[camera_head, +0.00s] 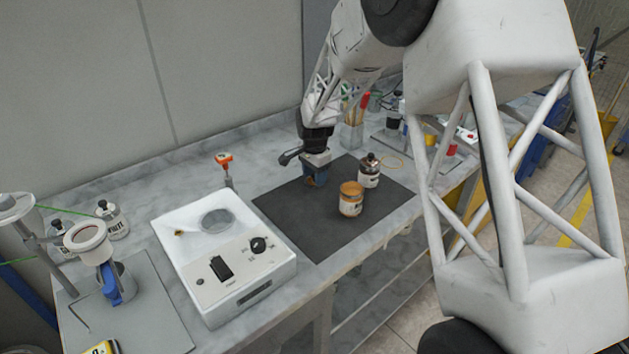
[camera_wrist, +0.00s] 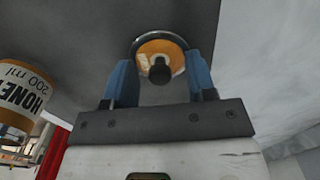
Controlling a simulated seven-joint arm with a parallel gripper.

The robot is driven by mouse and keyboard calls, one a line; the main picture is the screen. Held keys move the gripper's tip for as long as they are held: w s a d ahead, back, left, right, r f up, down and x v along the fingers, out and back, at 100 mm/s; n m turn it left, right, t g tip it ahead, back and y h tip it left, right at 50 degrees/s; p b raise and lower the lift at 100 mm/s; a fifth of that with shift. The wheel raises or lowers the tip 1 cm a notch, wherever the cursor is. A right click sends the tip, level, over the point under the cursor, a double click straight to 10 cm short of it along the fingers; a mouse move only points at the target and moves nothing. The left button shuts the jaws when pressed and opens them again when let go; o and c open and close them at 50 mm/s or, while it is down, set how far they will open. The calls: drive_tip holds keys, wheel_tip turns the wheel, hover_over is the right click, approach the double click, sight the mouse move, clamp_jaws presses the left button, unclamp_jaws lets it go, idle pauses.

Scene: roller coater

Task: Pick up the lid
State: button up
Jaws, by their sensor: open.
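The lid (camera_wrist: 178,49) is a round orange-and-cream disc with a dark rim and a black knob, at the top middle of the wrist view. My gripper (camera_wrist: 160,72) has two blue fingers, open, one on each side of the lid's near part. I cannot tell whether either finger touches it. In the head view my gripper (camera_head: 315,178) is low over the dark mat (camera_head: 290,215), and I cannot make out the lid there. The open orange honey jar (camera_head: 351,203) stands on the mat to the right of my gripper; it also shows in the wrist view (camera_wrist: 22,92), at left.
A white bottle with a black top (camera_head: 370,174) stands behind the jar. A white machine (camera_head: 225,255) with a round recess stands left of the mat. A cup of brushes (camera_head: 352,132) is at the back. The mat's front left part is clear.

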clamp_jaws()
idle(0.4)
wheel_tip(320, 180, up, 10)
idle(0.8)
idle(0.5)
drive_tip(key=s+d+r+n, duration=0.3)
drive_tip(key=s+d+r, duration=0.2)
drive_tip(key=s+d, duration=0.6)
drive_tip(key=shift+s, duration=0.65)
drive_tip(key=shift+r, duration=0.1)
